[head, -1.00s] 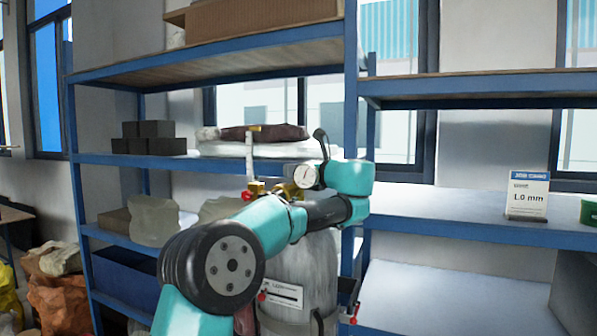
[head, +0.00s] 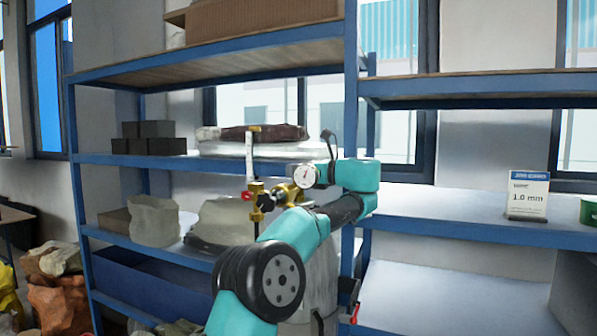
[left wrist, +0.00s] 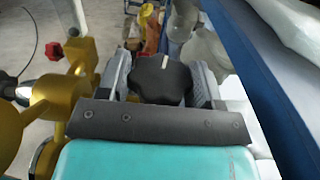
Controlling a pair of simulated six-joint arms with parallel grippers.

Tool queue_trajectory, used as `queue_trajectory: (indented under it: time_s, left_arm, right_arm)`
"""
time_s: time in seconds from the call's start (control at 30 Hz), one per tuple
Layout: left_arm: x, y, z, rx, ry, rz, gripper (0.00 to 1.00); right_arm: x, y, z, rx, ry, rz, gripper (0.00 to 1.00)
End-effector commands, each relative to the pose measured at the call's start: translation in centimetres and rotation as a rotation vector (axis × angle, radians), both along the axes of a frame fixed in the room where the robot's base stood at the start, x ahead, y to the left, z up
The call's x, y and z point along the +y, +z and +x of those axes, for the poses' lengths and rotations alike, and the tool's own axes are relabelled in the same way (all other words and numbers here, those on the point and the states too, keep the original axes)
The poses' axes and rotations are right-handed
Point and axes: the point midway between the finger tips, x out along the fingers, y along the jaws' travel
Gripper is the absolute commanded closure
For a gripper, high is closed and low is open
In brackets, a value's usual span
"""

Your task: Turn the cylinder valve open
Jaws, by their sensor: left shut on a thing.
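The grey cylinder (head: 322,268) stands in front of the shelf, partly hidden by my left arm. A black knob (left wrist: 160,80) with a white mark sits between the fingers of my left gripper (left wrist: 161,84) in the left wrist view. The gripper is shut on this knob, one finger on each side. My right gripper is not in view.
The blue shelf (head: 480,232) runs close behind, with pale sacks (head: 154,220) and a 1.0 mm sign (head: 528,195). Free shelf room lies to the right.

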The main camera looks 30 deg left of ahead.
Motion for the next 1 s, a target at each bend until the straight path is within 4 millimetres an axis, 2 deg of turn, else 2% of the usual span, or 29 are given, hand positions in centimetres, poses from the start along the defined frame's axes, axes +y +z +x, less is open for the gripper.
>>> queue_trajectory:
  time_s: [0.5,0.53,0.6,0.8,1.0]
  left_arm:
    - [-0.01,0.04,-0.05,-0.001,0.062,0.000,0.64]
    - [-0.01,0.03,-0.05,-0.001,0.062,0.000,0.40]
    - [-0.02,0.03,-0.05,-0.001,0.062,0.000,0.33]
    - [-0.03,0.01,-0.05,-0.001,0.062,0.000,0.16]
    - [-0.04,0.00,-0.05,-0.001,0.062,-0.001,0.16]
  right_arm:
    - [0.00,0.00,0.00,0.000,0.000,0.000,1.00]
    - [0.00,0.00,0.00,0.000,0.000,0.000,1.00]
    - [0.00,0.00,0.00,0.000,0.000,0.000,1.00]
    - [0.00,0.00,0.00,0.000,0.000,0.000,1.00]
    - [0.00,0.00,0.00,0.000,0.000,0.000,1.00]
